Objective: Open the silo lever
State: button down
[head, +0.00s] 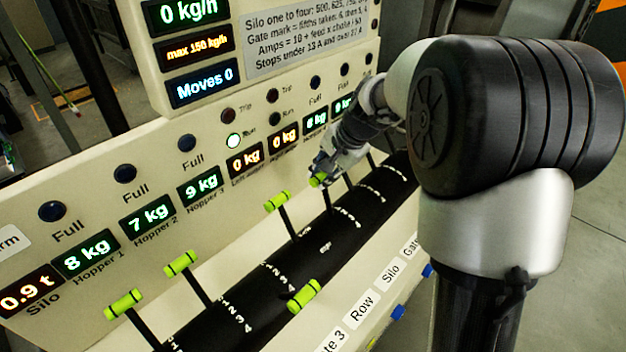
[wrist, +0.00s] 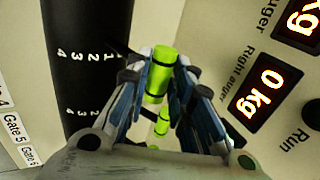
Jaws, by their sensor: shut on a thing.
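My gripper (head: 319,177) is at the back part of the lever row in the head view, shut on a bright green lever handle (wrist: 160,75). In the wrist view the handle lies between my two fingers. I cannot tell for sure which label this lever belongs to. The "Silo" label (head: 389,272) is on the front ledge, beside the "Row" label (head: 361,307). A nearer green-handled lever (head: 277,201) leans toward the panel. Another green handle (head: 303,296) sits low toward the front ledge.
Two more green-handled levers, (head: 181,263) and (head: 124,303), stand at the lower left. A black drum (head: 325,246) with numbered marks runs beneath the levers. The cream panel (head: 90,190) carries lamps and displays; the silo display (head: 30,289) reads 0.9 t. My arm covers the right.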

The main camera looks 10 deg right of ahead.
jog(key=s+d, duration=0.3)
jog(key=s, duration=0.3)
jog(key=shift+d+f, duration=0.2)
jog(key=shift+d, duration=0.05)
jog(key=c, duration=1.9)
grip_release()
jog(key=shift+o, duration=1.3)
jog(key=shift+w, duration=0.35)
jog(key=shift+o, duration=1)
jog(key=shift+s+r, duration=0.1)
jog(key=shift+r, duration=0.05)
